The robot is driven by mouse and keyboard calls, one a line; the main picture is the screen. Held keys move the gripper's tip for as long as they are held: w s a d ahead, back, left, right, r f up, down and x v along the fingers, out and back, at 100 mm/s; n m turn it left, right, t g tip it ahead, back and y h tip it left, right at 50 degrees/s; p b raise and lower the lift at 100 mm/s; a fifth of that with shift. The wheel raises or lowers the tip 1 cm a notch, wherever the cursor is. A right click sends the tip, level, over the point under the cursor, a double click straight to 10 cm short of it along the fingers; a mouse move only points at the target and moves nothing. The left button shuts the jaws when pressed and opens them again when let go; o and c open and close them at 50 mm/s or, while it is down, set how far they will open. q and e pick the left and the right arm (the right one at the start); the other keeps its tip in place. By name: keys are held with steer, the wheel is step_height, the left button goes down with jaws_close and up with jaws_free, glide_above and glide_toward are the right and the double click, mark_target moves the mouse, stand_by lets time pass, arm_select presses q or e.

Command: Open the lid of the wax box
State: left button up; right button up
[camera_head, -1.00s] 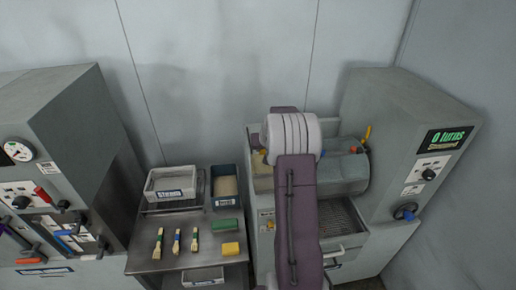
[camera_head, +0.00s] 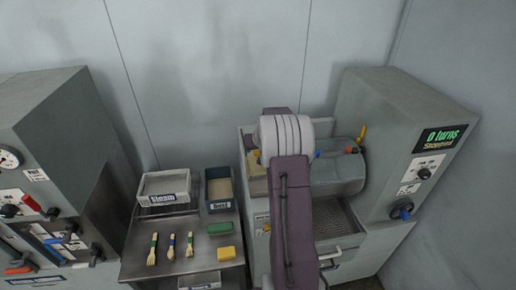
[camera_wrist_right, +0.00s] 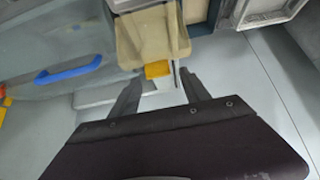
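The tan box that looks like the wax box (camera_wrist_right: 150,38) is at the top middle of the right wrist view, with a yellow tab (camera_wrist_right: 157,70) on its near edge. In the head view a tan part of it (camera_head: 257,164) shows just left of my arm, at the drum machine. I cannot tell clearly how its lid sits. My right gripper (camera_wrist_right: 160,92) is open, its two fingers apart and empty, with the yellow tab showing between and beyond the tips. In the head view my right arm hides the gripper. My left gripper is not in view.
The drum machine (camera_head: 338,174) has a display reading 0 turns, Stopped. A steel table (camera_head: 190,255) at left holds a Steam tray (camera_head: 165,200), a dark bin (camera_head: 221,206), several brushes or forks, and green and yellow blocks. A blue handle (camera_wrist_right: 68,75) shows in the wrist view.

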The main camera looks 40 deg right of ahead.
steer(key=shift+s+r, duration=0.1)
steer(key=b+v, duration=0.2)
steer(key=v, duration=0.6)
steer(key=shift+s+a+r+b, duration=0.15)
steer(key=shift+s+r+b, duration=0.05)
steer(key=shift+r+b, duration=0.1)
steer(key=shift+a, duration=0.1)
